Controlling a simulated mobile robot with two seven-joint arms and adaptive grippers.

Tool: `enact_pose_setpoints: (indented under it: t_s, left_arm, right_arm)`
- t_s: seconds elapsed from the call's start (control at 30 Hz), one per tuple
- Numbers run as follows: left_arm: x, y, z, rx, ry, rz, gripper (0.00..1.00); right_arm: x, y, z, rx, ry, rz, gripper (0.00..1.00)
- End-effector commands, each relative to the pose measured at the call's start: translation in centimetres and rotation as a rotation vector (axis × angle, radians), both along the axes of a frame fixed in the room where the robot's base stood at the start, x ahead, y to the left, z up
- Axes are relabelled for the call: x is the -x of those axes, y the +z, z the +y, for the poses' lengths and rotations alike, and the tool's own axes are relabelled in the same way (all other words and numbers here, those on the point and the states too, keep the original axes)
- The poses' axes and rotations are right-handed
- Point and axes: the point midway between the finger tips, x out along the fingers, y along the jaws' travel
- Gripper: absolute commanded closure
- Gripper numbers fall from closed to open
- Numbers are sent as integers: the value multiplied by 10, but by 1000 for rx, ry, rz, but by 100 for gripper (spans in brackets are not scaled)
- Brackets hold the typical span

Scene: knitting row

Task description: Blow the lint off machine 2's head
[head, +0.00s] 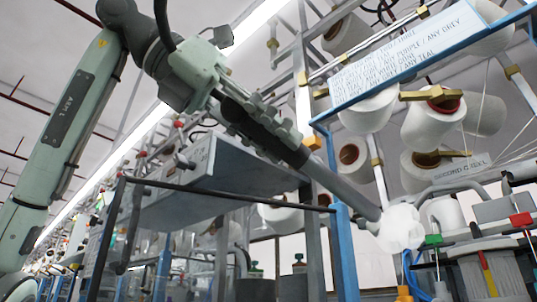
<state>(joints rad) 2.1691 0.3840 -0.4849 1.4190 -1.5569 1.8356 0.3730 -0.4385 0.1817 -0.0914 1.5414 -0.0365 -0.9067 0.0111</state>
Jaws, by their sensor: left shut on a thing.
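My left gripper (262,118) is high in the middle of the head view, its arm coming in from the left. It is shut on a dark grey blowing tube (345,187), which slants down to the right. At the tube's far end is a rounded white puff (401,228); I cannot tell whether it is lint or blown air. It hides part of the knitting machine's head (490,265), which stands at the lower right with red and green parts. No machine number is readable. My right gripper is out of view.
White yarn cones (432,122) hang on a frame at the upper right, under a blue-edged sign (405,55). A blue post (343,250) and a dark rail (225,194) stand near the tube. A grey box (215,175) lies behind my gripper. Threads cross at right.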

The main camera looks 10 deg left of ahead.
Motion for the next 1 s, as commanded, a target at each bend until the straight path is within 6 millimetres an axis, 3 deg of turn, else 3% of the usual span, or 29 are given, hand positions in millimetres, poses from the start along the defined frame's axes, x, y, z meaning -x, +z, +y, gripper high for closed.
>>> enact_pose_setpoints:
  t_s: [0.37,1.0]
  left_arm:
    - [-26,-21,-33,0,-1,2,100]
    - [-69,-53,-86,1,-1,1,100]
  right_arm:
    - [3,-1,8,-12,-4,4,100]
    - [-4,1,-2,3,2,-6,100]
